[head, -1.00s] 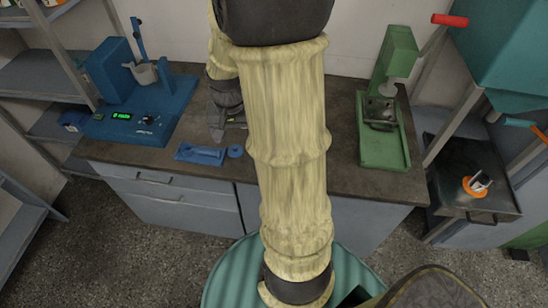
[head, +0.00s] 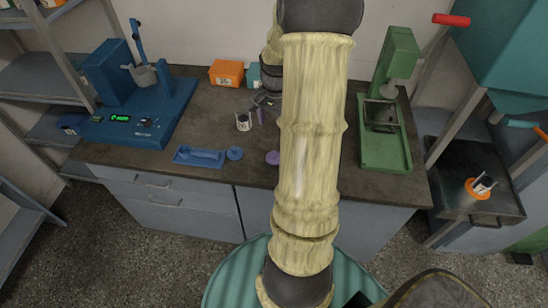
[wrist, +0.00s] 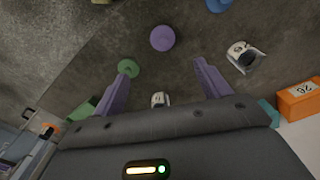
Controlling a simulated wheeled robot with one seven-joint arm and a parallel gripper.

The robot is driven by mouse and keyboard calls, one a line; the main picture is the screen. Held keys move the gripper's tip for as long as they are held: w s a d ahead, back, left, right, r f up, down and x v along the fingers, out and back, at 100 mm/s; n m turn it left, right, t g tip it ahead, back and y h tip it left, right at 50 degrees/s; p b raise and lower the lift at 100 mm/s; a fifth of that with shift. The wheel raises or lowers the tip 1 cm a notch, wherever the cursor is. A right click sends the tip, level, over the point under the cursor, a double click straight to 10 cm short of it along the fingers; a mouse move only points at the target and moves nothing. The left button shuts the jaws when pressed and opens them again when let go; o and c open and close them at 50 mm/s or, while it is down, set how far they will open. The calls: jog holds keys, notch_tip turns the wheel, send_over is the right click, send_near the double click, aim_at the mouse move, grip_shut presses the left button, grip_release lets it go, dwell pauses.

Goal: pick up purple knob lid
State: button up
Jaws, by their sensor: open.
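The purple knob lid (head: 272,157) lies on the bench near its front edge, just left of my arm in the head view. In the wrist view the purple knob lid (wrist: 163,38) is a round disc beyond my fingertips, roughly centred between them. My gripper (wrist: 164,71) is open, its two purple fingers apart with nothing held between them.
A blue lid (head: 235,153) and blue tray (head: 200,157) lie left of the purple lid. A small white-and-dark cup (head: 243,121) stands behind them. A green lid (wrist: 128,68) lies near my left finger in the wrist view. A green press (head: 385,130) stands right; an orange box (head: 227,73) stands behind.

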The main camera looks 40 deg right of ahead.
notch_tip(320, 180, down, 10)
jog(key=shift+f, duration=0.15)
jog(key=shift+f, duration=0.1)
dwell(0.3)
jog(key=f, duration=0.5)
jog(key=shift+w+p, duration=0.35)
jog(key=shift+p, duration=0.05)
jog(key=shift+c, duration=0.3)
jog(key=c, duration=1)
